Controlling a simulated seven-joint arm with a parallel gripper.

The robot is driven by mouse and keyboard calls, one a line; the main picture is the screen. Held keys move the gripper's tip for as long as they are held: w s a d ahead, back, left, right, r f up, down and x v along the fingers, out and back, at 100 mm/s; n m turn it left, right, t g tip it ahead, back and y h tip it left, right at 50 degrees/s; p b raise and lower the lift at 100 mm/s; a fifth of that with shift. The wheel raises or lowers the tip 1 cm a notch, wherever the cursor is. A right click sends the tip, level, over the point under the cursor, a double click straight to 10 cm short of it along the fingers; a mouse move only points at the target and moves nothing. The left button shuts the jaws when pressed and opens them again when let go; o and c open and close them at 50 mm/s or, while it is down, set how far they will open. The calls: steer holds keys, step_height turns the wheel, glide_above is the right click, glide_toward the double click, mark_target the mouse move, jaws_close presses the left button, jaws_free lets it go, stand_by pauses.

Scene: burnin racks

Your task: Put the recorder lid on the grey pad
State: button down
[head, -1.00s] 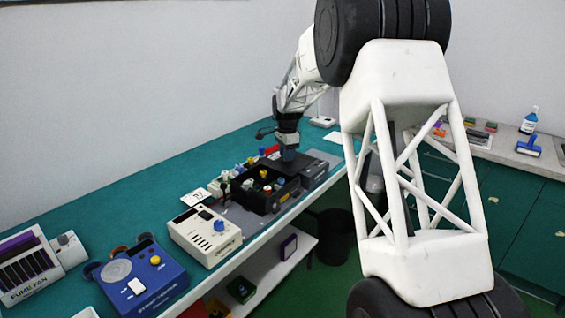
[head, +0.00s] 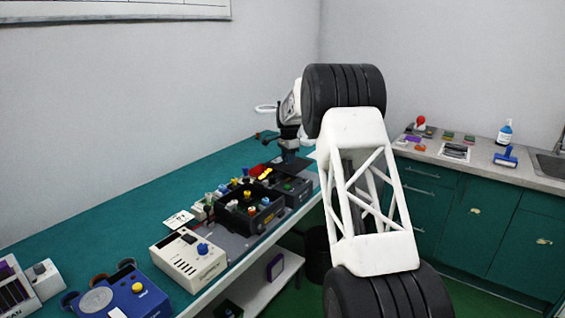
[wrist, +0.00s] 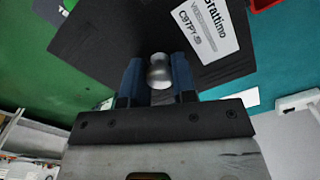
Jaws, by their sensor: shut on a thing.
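The recorder lid is a dark flat plate with a white printed label; it fills the top of the wrist view (wrist: 110,35). My gripper (wrist: 159,78) has its two blue fingers shut on the lid's round silver knob. In the head view my gripper (head: 289,155) holds the lid (head: 297,170) just above a dark open box (head: 291,190), the recorder it seems, with a green part showing inside. A grey flat area (head: 236,243) lies on the bench beside the dark boxes; I cannot tell whether it is the grey pad.
A black open box with coloured knobs (head: 238,217) stands beside the recorder. A cream device (head: 188,262) and a blue device (head: 112,298) stand nearer on the green bench (head: 130,225). A counter (head: 480,165) at the right holds a bottle (head: 505,132) and small items.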

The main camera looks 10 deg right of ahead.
steer(key=w+d+f, duration=0.2)
steer(key=w+d, duration=0.6)
steer(key=shift+w+d+f, duration=0.15)
steer(key=shift+d+f, duration=0.15)
steer(key=shift+f, duration=0.05)
steer(key=shift+f, duration=0.1)
stand_by(0.3)
steer(key=shift+f, duration=4.5)
steer(key=shift+f, duration=0.3)
steer(key=c, duration=0.8)
jaws_free()
steer(key=shift+c, duration=0.2)
steer(key=shift+r, duration=0.15)
